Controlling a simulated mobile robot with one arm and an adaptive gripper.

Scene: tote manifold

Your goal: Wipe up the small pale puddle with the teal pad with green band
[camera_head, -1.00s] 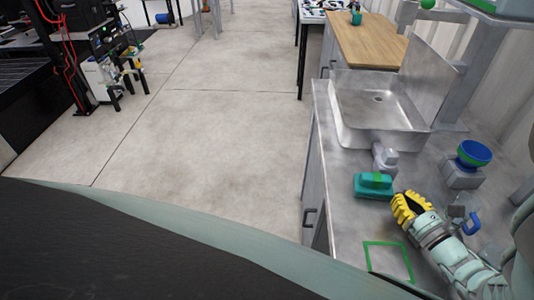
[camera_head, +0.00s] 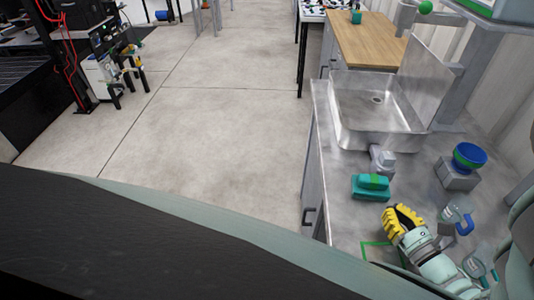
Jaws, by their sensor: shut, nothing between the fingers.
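The teal pad with a green band (camera_head: 371,187) lies on the metal counter (camera_head: 345,222), just in front of the sink. My gripper (camera_head: 399,218), with yellow fingers, is over the counter to the lower right of the pad, apart from it. Its fingers are shut and empty. I cannot make out the small pale puddle on the grey counter. A green square outline (camera_head: 374,247) on the counter is partly hidden behind my gripper and arm.
A metal sink (camera_head: 378,110) is set into the counter beyond the pad. A small grey fixture (camera_head: 382,158) stands between them. A blue and green bowl (camera_head: 469,156) sits on a grey block at right. A clear, blue-handled item (camera_head: 457,214) is right of my gripper.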

